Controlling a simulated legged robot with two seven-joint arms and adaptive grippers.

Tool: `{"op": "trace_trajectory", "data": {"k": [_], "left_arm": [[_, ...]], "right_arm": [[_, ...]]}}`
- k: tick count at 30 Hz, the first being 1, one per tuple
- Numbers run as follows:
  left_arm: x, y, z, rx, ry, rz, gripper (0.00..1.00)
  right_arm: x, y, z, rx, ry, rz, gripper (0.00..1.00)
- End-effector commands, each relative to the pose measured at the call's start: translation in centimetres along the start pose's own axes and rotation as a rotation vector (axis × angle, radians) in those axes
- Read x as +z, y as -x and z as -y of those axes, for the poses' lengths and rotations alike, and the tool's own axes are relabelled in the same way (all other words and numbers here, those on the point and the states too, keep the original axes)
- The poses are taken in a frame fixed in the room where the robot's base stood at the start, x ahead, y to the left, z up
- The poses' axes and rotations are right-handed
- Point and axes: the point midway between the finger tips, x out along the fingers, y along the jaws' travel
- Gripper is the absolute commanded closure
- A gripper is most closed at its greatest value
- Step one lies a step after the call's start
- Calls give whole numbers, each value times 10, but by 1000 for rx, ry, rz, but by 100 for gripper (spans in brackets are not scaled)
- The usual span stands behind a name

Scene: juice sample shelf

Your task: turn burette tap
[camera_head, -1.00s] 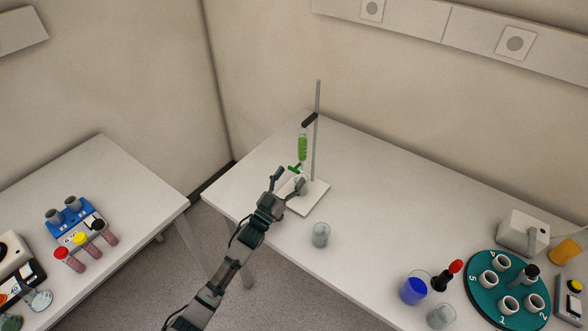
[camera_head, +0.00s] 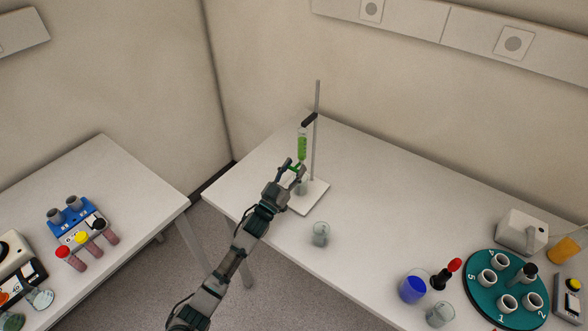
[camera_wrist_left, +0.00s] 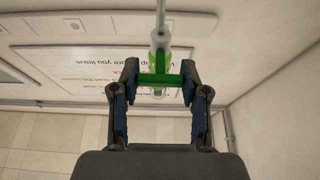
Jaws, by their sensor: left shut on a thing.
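The burette (camera_head: 302,147) with green liquid hangs upright from a clamp (camera_head: 310,118) on a stand rod (camera_head: 317,95) above a white base plate (camera_head: 315,197). Its green tap (camera_head: 294,167) sits at the burette's lower end. My left gripper (camera_head: 292,168) is at the tap. In the left wrist view the green tap (camera_wrist_left: 160,78) lies crosswise between the two fingers, and the gripper (camera_wrist_left: 160,80) is shut on it, a finger at each end. The burette's tip is partly hidden by the tap there. My right gripper is not in view.
Another table with a blue rack (camera_head: 72,217) is at the left.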

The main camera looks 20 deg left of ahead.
Motion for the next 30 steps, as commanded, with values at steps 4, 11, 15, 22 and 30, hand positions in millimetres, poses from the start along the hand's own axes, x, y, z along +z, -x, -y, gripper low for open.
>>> {"op": "trace_trajectory", "data": {"k": [4, 11, 15, 22, 30], "left_arm": [[-5, -3, -2, 55, -121, -6, 90], [-5, -2, -3, 170, -404, -7, 90], [-4, -2, -4, 176, -422, -8, 90], [-4, -2, -3, 175, -420, -9, 38], [-2, 0, -4, 176, -418, -7, 29]], "right_arm": [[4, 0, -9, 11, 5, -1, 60], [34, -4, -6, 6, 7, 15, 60], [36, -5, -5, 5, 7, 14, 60], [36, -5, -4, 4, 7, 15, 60], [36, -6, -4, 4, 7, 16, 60]]}}
